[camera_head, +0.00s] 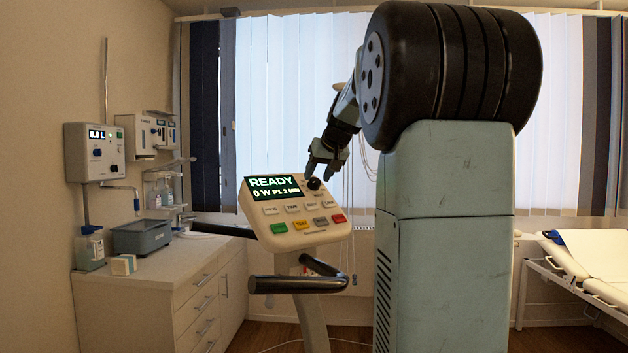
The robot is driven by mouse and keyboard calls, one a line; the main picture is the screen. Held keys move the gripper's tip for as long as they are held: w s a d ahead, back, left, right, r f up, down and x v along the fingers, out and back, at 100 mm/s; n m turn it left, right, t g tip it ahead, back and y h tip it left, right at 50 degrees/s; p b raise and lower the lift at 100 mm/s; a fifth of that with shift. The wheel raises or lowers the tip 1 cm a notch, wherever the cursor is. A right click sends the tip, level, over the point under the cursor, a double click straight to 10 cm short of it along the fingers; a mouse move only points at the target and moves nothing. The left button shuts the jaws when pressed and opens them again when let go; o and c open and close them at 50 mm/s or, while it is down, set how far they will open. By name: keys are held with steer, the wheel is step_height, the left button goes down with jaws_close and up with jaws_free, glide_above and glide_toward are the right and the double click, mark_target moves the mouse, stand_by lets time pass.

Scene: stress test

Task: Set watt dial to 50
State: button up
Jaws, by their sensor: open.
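The watt dial (314,184) is a small dark round knob at the upper right of a cream control console. The console (263,209) has a screen (273,188) reading "READY" and "0 W", with further small text to the right. Rows of light buttons and a row of green, yellow, grey and red buttons lie below the screen. My gripper (322,170) is open, pointing down just above the dial, its fingers close to or around it. I cannot tell whether the fingers touch the dial.
Dark handlebars (298,284) stick out below the console. A counter with drawers (190,300) stands at left, with a grey-blue bin (141,237) and a small box (123,265) on it. A wall unit (95,152) hangs above. A bed (590,265) stands at right.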

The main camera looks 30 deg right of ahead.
steer(key=shift+x, duration=1.3)
steer(key=c, duration=0.8)
steer(key=shift+a, duration=0.1)
